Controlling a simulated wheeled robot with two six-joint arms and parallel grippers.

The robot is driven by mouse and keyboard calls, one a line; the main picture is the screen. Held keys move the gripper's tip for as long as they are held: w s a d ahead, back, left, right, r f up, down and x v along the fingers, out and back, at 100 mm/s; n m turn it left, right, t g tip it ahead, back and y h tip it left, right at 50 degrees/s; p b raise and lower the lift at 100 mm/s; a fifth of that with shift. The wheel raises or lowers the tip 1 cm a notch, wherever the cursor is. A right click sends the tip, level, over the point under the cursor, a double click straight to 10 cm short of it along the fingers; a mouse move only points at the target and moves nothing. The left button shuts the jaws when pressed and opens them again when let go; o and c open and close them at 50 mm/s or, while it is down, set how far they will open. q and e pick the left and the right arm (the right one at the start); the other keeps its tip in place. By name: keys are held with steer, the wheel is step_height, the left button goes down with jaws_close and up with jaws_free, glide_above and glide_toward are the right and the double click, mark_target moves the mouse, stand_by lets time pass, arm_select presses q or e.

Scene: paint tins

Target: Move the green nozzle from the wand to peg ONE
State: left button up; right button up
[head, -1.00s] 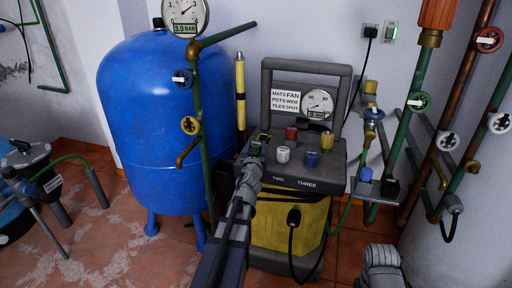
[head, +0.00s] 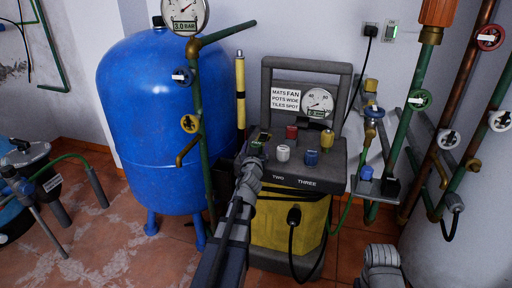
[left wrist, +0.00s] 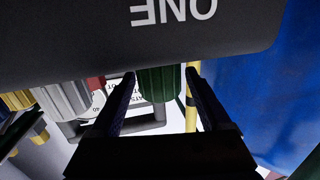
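The green nozzle (head: 257,147) stands upright at the front left corner of the washer's dark top panel. In the left wrist view the green nozzle (left wrist: 158,84) is between my fingers, behind the panel edge lettered ONE, which appears upside down. My left gripper (left wrist: 160,82) is open around it, with a narrow gap on each side; it also shows in the head view (head: 252,163). Peg ONE itself is hidden. My right gripper's fingers are not seen.
White (head: 283,153), blue (head: 312,158), red (head: 291,132) and yellow (head: 327,140) nozzles stand on the same panel. A blue tank (head: 150,110) and green pipe (head: 198,110) are close on the left. A sign (head: 286,99) and gauge (head: 318,100) are behind.

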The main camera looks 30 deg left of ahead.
arm_select(q)
steer(key=shift+o, duration=0.5)
steer(key=shift+s, duration=0.1)
steer(key=v, duration=0.7)
steer(key=shift+s, duration=0.2)
steer(key=shift+d, duration=0.1)
